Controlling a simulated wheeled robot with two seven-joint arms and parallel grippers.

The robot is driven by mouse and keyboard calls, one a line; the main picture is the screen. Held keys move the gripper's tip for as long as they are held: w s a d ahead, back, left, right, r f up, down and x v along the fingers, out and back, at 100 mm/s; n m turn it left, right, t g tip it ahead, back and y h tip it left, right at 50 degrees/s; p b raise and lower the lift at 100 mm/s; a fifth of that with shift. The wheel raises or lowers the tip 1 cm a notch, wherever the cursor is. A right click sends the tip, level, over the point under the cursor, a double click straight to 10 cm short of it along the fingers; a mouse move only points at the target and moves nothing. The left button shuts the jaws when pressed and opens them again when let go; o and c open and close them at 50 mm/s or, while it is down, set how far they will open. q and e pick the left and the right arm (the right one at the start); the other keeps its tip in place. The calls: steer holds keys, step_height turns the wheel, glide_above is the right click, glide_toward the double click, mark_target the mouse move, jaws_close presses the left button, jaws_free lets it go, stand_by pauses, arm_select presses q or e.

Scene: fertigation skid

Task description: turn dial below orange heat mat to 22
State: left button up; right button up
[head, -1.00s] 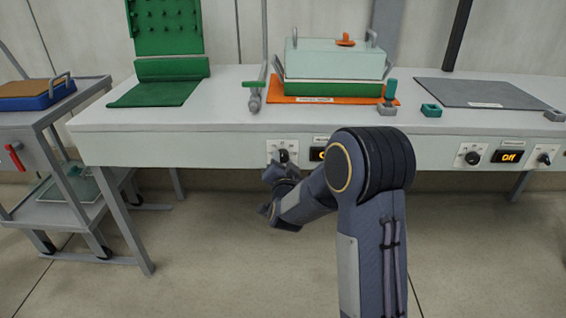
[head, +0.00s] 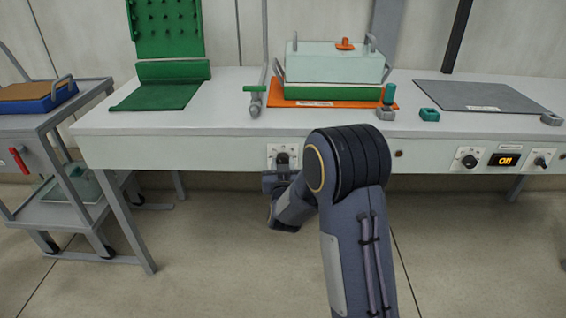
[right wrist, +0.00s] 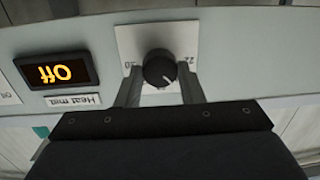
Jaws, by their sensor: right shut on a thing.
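The orange heat mat (head: 370,96) lies on the bench under a green tray with a pale lid. The dial below it (head: 283,158) is on the bench's front panel. The right wrist view, upside down, shows it as a round black knob (right wrist: 159,68) on a white plate. Numerals there look like 20 at left and 22 at right; a small white mark sits at the knob's lower right. My right gripper (head: 281,170) is shut on the knob, with one finger on each side in the wrist view (right wrist: 160,90). My left gripper is out of view.
An orange "Off" display (right wrist: 57,71) with a heat mat label is beside the dial. My right arm hides it in the head view. Another dial (head: 467,158) and an "On" display (head: 504,160) are farther right. A grey mat (head: 480,94) lies above them.

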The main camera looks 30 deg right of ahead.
steer(key=n+p, duration=0.3)
steer(key=n, duration=0.2)
steer(key=shift+a+r, duration=0.1)
steer(key=shift+r, duration=0.05)
steer(key=shift+n+g+p, duration=0.3)
steer(key=shift+n+p, duration=0.7)
steer(key=shift+n, duration=1.2)
steer(key=o, duration=1)
steer(key=p+v, duration=0.1)
steer(key=v, duration=0.6)
steer(key=shift+s+a, duration=0.3)
